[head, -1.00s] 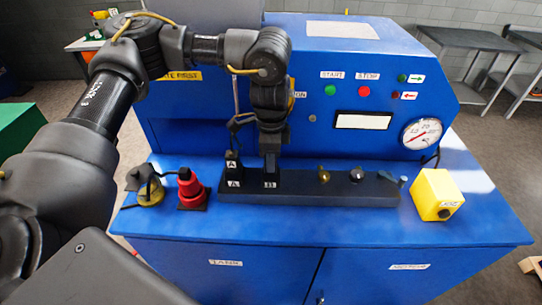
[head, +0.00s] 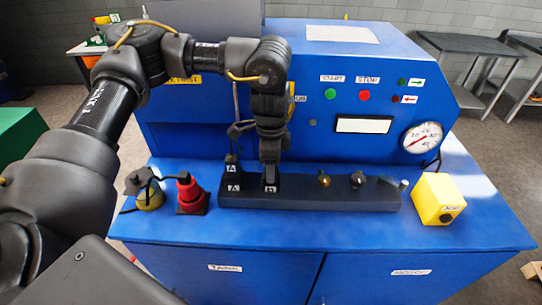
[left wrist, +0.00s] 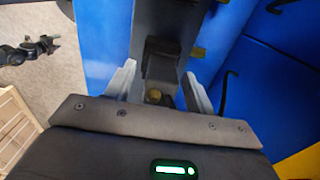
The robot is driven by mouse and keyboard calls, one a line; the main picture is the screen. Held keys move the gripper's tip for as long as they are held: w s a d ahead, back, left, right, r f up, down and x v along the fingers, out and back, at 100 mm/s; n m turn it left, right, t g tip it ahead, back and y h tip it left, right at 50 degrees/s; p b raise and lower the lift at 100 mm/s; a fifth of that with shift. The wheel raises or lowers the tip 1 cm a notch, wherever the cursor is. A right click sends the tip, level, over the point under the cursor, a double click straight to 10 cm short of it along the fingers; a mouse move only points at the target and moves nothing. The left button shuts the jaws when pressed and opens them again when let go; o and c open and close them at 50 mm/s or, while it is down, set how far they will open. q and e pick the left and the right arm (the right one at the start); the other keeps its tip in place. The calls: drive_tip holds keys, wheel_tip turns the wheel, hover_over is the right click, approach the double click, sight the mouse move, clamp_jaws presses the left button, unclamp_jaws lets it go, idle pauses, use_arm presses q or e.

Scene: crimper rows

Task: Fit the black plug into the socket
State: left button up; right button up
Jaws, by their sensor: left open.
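A black plug (head: 232,169) marked A stands upright on the left end of the black socket strip (head: 310,199), with a thin cable at it. I cannot tell how deep it sits. My left gripper (head: 270,178) points down at the strip by the label B, just right of the plug.
A red plug (head: 190,193) and a yellow-based plug (head: 149,195) stand left of the strip. A brass fitting (head: 324,180) and a grey one (head: 357,180) sit on the strip. A yellow box (head: 437,199) is at the right. The blue machine panel (head: 300,115) rises behind.

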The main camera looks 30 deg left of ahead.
use_arm(q)
wheel_tip(320, 180, up, 9)
drive_tip(key=shift+r+b, duration=0.2)
drive_tip(key=shift+b, duration=1)
drive_tip(key=shift+r, duration=0.55)
drive_tip(key=shift+s, duration=0.1)
